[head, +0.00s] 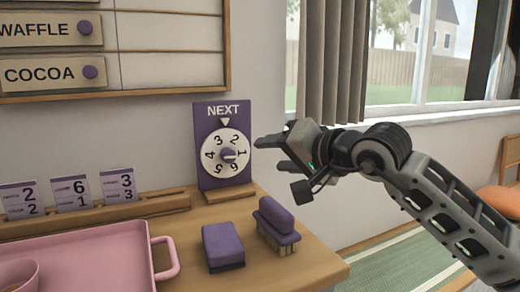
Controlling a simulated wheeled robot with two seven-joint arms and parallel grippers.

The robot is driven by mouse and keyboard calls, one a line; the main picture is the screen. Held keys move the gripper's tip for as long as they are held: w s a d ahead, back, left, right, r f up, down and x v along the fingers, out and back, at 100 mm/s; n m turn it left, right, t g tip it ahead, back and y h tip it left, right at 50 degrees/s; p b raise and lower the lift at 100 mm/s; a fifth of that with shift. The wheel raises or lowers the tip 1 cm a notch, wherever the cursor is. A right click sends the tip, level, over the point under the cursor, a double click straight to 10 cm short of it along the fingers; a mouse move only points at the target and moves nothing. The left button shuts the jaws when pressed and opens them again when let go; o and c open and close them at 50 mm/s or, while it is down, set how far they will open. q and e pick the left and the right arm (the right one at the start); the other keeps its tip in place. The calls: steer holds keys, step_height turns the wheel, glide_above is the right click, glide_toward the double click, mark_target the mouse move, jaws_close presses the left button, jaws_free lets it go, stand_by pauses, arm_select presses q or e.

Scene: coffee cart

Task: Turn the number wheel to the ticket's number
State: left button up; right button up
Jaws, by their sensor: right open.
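The number wheel (214,148) is a white disc with a purple centre knob (226,155), mounted on an upright purple board (208,185) marked NEXT. A white triangle (225,122) points down at the disc's top, between the 3 and the 2. The 1 is at the right. Three ticket cards stand in a wooden rail: one reads 2 over 2 (20,199), one 6 over 1 (70,193), one 3 over 3 (118,185). My right gripper (268,153) is open and empty, just right of the wheel, fingers pointing left at it. My left gripper is out of view.
On the wooden counter (190,245), a purple block (223,246) and a purple brush (277,225) lie in front of the board. A pink tray (110,255) with a bowl (18,275) is at the left. A menu board (165,45) hangs above. A curtain (333,60) and window are right.

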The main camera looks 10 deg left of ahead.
mark_target(230, 157)
steer(key=x, duration=1.5)
steer(key=shift+w+a+p, duration=0.1)
steer(key=shift+w+p, duration=0.05)
steer(key=shift+p, duration=0.2)
steer(key=c, duration=1)
